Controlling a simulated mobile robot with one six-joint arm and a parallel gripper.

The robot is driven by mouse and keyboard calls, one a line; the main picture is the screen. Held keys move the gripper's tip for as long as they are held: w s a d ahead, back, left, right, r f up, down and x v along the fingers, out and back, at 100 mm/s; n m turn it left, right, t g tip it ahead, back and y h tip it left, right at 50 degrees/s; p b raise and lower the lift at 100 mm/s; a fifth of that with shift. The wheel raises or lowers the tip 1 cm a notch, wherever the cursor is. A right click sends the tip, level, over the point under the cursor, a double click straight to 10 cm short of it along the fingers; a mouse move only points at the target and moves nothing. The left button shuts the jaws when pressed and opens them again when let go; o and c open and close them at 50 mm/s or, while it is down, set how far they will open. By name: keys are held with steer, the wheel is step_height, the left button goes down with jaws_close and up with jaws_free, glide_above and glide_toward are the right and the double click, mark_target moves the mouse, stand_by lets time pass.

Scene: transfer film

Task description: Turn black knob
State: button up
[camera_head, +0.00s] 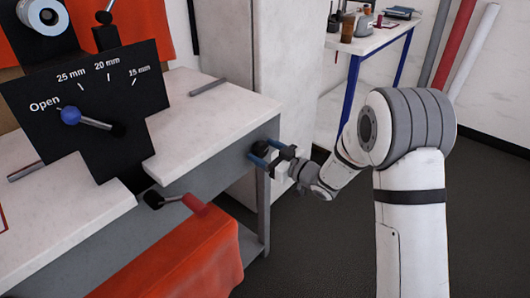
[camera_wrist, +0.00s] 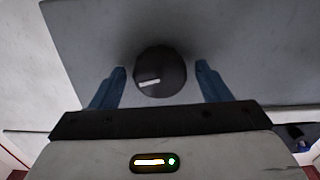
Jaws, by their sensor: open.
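The black knob (camera_wrist: 162,70) is round with a white mark on its face, and sits on a grey panel (camera_wrist: 250,45). In the head view the knob (camera_head: 261,149) is on the right end of the grey front below the white bench top. My gripper (camera_wrist: 160,80) has blue fingers, one on each side of the knob, with a visible gap on both sides in the wrist view. In the head view my gripper (camera_head: 264,154) reaches the knob from the right. It is open and holds nothing. The knob is partly hidden by the fingers in the head view.
A black dial plate (camera_head: 95,115) with a blue-ended lever (camera_head: 71,116) stands on the bench (camera_head: 215,118). A red-handled lever (camera_head: 190,204) juts out above an orange cloth-like cover (camera_head: 180,255). A white cabinet (camera_head: 285,70) stands behind. Dark floor (camera_head: 340,240) is free in front.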

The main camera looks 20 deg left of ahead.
steer(key=c, duration=1)
steer(key=shift+f+n+b, duration=0.2)
steer(key=shift+n+b, duration=0.4)
steer(key=shift+b, duration=0.6)
steer(key=shift+r+n+b, duration=0.2)
steer(key=shift+n+b, duration=0.3)
steer(key=shift+b, duration=0.05)
steer(key=o, duration=1)
